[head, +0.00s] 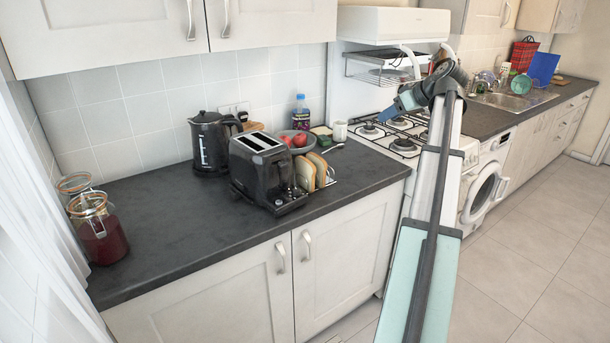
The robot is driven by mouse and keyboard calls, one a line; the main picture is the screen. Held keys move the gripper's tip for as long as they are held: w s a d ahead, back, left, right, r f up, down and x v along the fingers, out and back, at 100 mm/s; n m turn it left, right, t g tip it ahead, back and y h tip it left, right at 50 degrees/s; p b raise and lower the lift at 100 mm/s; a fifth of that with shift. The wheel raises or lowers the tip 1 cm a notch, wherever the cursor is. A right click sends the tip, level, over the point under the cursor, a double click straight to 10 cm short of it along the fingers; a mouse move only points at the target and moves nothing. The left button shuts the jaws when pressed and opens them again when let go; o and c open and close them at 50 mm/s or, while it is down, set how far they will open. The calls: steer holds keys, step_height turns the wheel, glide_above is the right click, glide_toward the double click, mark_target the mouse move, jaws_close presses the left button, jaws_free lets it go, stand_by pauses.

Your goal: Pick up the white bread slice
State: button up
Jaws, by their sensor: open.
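Two bread slices stand upright side by side just right of the black toaster, the left slice (304,174) and the right slice (318,168). Both have pale faces and tan crusts; at this size I cannot tell which one is the white bread slice. They seem to stand in a small rack whose end shows at their right. My gripper (383,116) is open, with nothing seen in it. It is over the stove, to the right of the bread and higher in the picture, well apart from it.
The black toaster (260,168) stands close against the bread's left. Behind are a bowl with red fruit (299,140), a bottle (301,113) and a black kettle (209,143). Jars (100,228) stand far left. The dark counter (180,237) is clear at its front left.

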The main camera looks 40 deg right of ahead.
mark_target(306, 160)
steer(key=w+a+f+g+h, duration=0.1)
steer(key=w+a+f+g, duration=0.1)
steer(key=w+a+f, duration=0.4)
steer(key=w+a+f+g, duration=0.2)
steer(key=w+a, duration=0.5)
steer(key=a, duration=0.3)
steer(key=shift+m, duration=0.3)
steer(key=x, duration=1.4)
steer(key=shift+w+a+r, duration=0.1)
steer(key=shift+w+a, duration=0.05)
steer(key=shift+w, duration=0.05)
steer(key=shift+c, duration=0.3)
jaws_close()
